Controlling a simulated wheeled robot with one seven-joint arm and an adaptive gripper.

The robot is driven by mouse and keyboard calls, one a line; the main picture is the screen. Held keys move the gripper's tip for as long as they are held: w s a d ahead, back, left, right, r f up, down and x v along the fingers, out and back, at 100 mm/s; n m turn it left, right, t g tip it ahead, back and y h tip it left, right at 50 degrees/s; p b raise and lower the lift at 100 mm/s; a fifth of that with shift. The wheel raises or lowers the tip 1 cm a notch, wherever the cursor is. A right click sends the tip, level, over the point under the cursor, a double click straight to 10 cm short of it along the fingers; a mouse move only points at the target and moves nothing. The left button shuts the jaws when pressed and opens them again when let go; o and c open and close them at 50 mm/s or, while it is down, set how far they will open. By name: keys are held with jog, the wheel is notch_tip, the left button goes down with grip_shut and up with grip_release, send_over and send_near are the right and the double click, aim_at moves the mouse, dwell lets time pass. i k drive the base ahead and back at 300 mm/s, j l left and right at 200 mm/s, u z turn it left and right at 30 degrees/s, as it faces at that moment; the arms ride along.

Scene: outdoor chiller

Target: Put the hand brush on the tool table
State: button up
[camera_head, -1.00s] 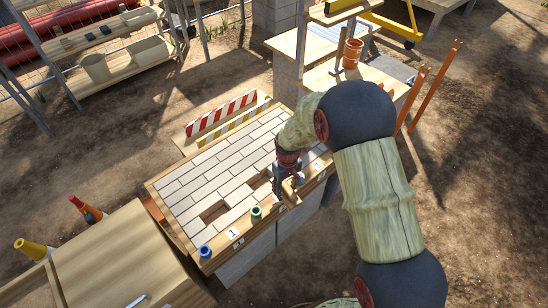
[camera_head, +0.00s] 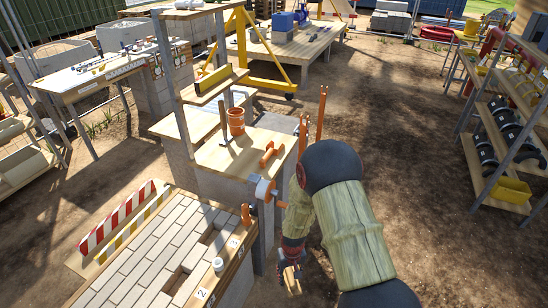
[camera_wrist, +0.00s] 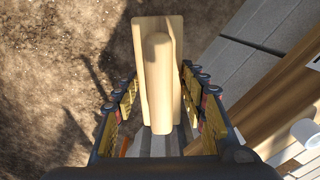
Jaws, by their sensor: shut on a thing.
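The hand brush (camera_wrist: 158,75), a pale wooden block with a rounded raised handle, is between the fingers of my gripper (camera_wrist: 160,112) in the wrist view. My gripper is shut on it. In the head view my gripper (camera_head: 291,262) hangs over bare ground just right of the brick-topped bench, with the light brush (camera_head: 292,281) below it. Its bristles are not visible. A table with several small tools laid on it (camera_head: 72,82) stands at the back left, well away from my gripper; I take it as the tool table.
The brick-topped bench (camera_head: 134,262) with a striped barrier (camera_head: 117,215) is at lower left. A wooden stand (camera_head: 225,158) holds an orange cup (camera_head: 236,121). A yellow trestle (camera_head: 250,50) stands behind. Shelves (camera_head: 500,105) are at right. Open dirt lies between.

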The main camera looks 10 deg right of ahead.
aim_at(250, 150)
jog(key=i+l+z, duration=0.55)
jog(key=z, duration=0.25)
jog(key=i+l+z, duration=0.1)
jog(key=i+z, duration=0.25)
jog(key=i, duration=0.15)
jog(key=i+l+u, duration=0.1)
jog(key=i+u, duration=0.2)
jog(key=i+l+u, duration=0.3)
jog(key=i, duration=0.15)
jog(key=j, duration=0.1)
